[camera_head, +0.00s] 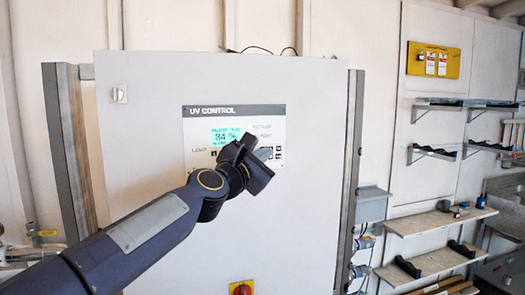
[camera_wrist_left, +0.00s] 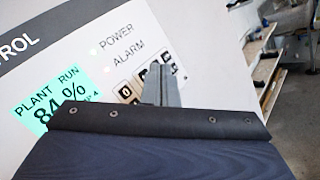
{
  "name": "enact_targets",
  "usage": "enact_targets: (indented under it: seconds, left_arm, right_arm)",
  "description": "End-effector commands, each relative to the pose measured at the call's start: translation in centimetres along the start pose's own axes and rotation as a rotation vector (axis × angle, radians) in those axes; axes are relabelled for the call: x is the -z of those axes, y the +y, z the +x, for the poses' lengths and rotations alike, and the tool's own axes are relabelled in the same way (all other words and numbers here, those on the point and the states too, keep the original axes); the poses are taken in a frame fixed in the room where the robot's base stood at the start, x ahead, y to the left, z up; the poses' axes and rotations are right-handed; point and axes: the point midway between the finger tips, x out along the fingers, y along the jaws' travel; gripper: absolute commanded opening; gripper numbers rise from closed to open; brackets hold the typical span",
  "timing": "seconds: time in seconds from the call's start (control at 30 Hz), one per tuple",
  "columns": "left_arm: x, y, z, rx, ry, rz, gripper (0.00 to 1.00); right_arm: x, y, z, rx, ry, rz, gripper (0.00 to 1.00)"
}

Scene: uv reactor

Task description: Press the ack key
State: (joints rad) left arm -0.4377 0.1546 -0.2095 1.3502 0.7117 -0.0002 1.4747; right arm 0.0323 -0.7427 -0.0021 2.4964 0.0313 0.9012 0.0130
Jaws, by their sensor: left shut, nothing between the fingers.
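The UV CONTROL panel (camera_head: 233,111) is on the front of a large pale cabinet, with a lit green screen (camera_head: 224,134). The left wrist view shows this screen (camera_wrist_left: 50,98) reading PLANT RUN and 84 %. Small black-and-white keys (camera_head: 278,153) show just right of my left gripper (camera_head: 263,155). In the left wrist view, keys (camera_wrist_left: 128,92) show around the fingertips (camera_wrist_left: 160,72). The gripper is shut and empty, in front of the key area. It hides part of the keys, and I cannot make out the ack label or whether the tips touch.
POWER and ALARM labels (camera_wrist_left: 122,45) are above the keys. A red knob on a yellow plate (camera_head: 241,288) is low on the cabinet (camera_head: 150,85). Grey boxes (camera_head: 372,205) and wall shelves (camera_head: 440,218) are to the right. Pipes (camera_head: 30,252) are at the lower left.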

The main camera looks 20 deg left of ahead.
Motion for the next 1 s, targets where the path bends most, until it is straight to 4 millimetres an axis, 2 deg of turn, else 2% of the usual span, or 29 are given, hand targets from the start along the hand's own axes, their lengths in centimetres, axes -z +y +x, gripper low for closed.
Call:
enact_targets:
  seconds: [1.0]
  left_arm:
    - [0.42, 0.37, 0.54, 0.000, 0.000, 0.000, 0.00]
  right_arm:
    - [-0.13, 0.12, 0.26, 0.000, 0.000, 0.000, 0.37]
